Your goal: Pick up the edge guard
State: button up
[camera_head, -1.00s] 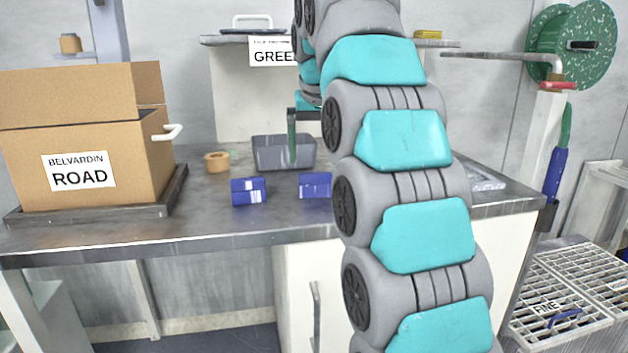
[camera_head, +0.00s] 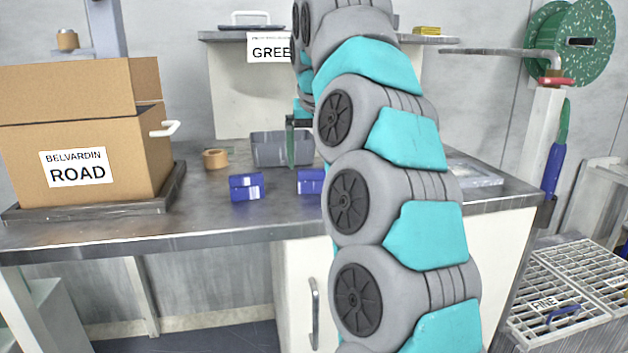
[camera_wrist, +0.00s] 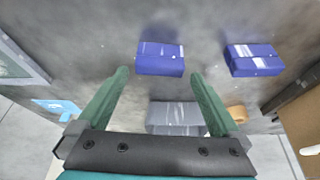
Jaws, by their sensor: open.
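My gripper (camera_wrist: 158,75) is open, with its two green fingers apart and nothing gripped between them. In the head view one green finger (camera_head: 291,145) hangs in front of a grey, shiny, trough-like piece (camera_head: 268,149) on the metal bench. In the wrist view the grey piece (camera_wrist: 174,115) shows between the fingers. Two blue pieces, (camera_head: 246,187) and (camera_head: 311,181), lie nearer the bench's front edge. In the wrist view one blue piece (camera_wrist: 160,58) is just beyond the fingertips and the other (camera_wrist: 254,60) is to the right. I cannot tell for sure which piece is the edge guard.
A cardboard box (camera_head: 78,165) labelled BELVARDIN ROAD stands on a dark tray at the bench's left. A tan ring (camera_head: 215,158) lies beside the grey piece. A clear flat item (camera_head: 474,173) lies at the right. The front strip of bench (camera_head: 190,225) is clear.

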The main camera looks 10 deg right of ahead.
aim_at(314, 170)
jog(key=shift+f, duration=0.1)
jog(key=shift+x, duration=2.55)
jog(key=shift+s, duration=0.1)
jog(key=shift+c, duration=0.2)
jog(key=c, duration=1)
jog(key=shift+r, duration=1.45)
